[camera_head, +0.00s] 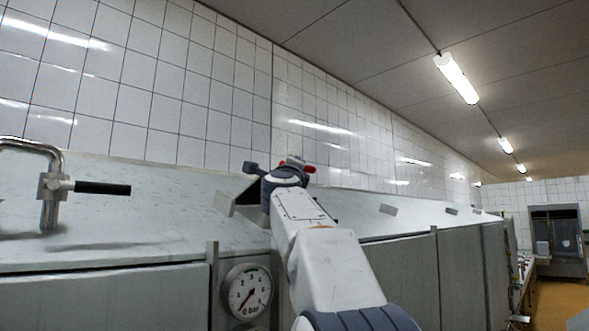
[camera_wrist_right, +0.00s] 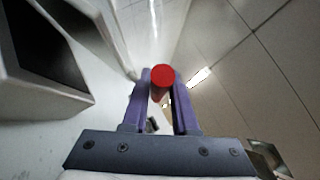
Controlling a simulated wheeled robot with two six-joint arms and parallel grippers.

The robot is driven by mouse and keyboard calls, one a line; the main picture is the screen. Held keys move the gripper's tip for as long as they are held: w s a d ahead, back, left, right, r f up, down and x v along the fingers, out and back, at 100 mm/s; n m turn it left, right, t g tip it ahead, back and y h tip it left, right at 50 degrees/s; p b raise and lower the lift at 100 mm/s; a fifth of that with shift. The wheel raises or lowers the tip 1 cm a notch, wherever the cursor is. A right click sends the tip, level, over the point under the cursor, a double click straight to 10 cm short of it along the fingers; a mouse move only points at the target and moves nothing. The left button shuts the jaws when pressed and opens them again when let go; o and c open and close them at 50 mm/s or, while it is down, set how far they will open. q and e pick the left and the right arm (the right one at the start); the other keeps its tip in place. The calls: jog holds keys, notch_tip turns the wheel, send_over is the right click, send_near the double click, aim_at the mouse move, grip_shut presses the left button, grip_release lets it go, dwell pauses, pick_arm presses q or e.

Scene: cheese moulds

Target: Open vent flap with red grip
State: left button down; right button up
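The red grip (camera_wrist_right: 161,78) shows its round end between my right gripper's purple fingers in the right wrist view. My right gripper (camera_wrist_right: 161,92) appears closed against the grip on both sides. In the head view my right arm reaches to the wall-side slope, and red bits of the grip (camera_head: 308,169) show at its gripper. A grey vent housing (camera_head: 236,197) with a dark inside stands just left of the wrist there. A grey frame with a dark opening (camera_wrist_right: 55,50) fills the wrist view's upper left. My arm hides much of the vent. The left gripper is not seen.
A metal tap with a black handle (camera_head: 102,188) stands on the pale ledge at left. A pressure gauge (camera_head: 248,291) sits on the front below. More small grey plates (camera_head: 388,209) line the slope to the right. A tiled wall rises behind.

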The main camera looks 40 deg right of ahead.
jog(key=o, duration=0.3)
jog(key=b+v, duration=0.6)
jog(key=v, duration=0.4)
jog(key=shift+s, duration=0.2)
jog(key=shift+a+f, duration=0.15)
